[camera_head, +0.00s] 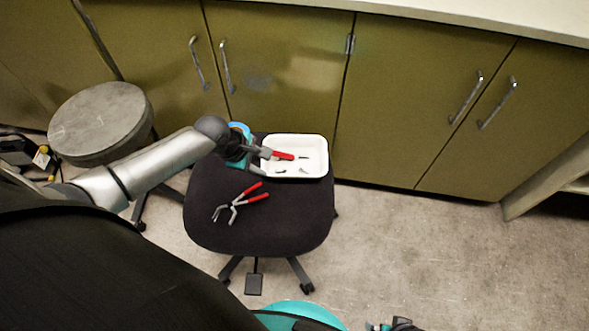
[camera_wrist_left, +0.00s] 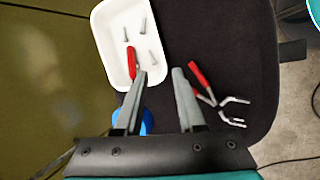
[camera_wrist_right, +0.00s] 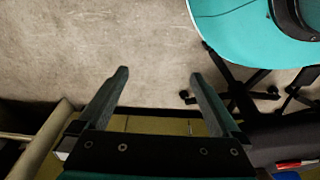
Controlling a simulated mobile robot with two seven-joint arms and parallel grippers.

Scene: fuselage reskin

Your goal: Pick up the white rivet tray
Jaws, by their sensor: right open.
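The white rivet tray (camera_head: 318,170) lies on the back right of the dark chair seat. It also shows at the top of the left wrist view (camera_wrist_left: 108,45). Several small grey rivets (camera_wrist_left: 143,25) and a red-handled tool (camera_wrist_left: 131,60) lie in it. My left gripper (camera_wrist_left: 160,72) is open, with dark seat showing between its fingers. One fingertip overlaps the tray's near corner in that view; whether it touches is unclear. In the head view the left gripper (camera_head: 264,153) is at the tray's left side. My right gripper (camera_wrist_right: 158,74) is open and empty above the floor.
Red-handled pliers (camera_head: 238,203) lie on the chair seat (camera_head: 270,225) in front of the tray. A blue ring-shaped item (camera_head: 239,128) is behind my left gripper. A round grey stool (camera_head: 100,120) stands left. Green cabinets (camera_head: 280,75) close off the back. Floor on the right is clear.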

